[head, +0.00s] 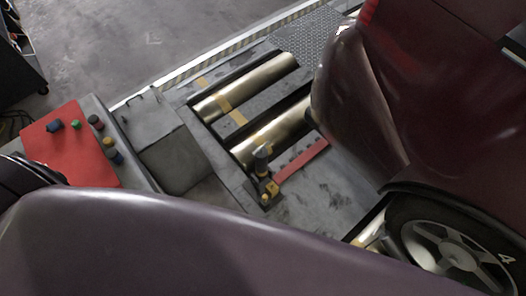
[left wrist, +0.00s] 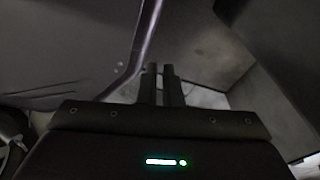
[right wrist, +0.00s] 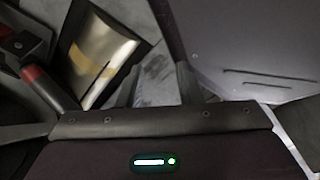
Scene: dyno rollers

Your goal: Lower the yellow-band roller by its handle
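Two brass rollers lie in the floor frame in the head view, the upper roller (head: 262,78) and the lower roller (head: 287,124). Neither gripper shows in the head view. My right gripper (right wrist: 158,82) is open and empty; a roller with a yellow band (right wrist: 98,62) lies left of its fingers. My left gripper (left wrist: 160,72) has its fingers nearly together, with nothing seen between them.
A dark red car (head: 440,90) stands at the right, its wheel (head: 450,240) low in the view. A red control panel (head: 72,148) with several coloured knobs is at the left. A dark rod with a red end (right wrist: 42,82) shows in the right wrist view. Open floor (head: 140,40) lies upper left.

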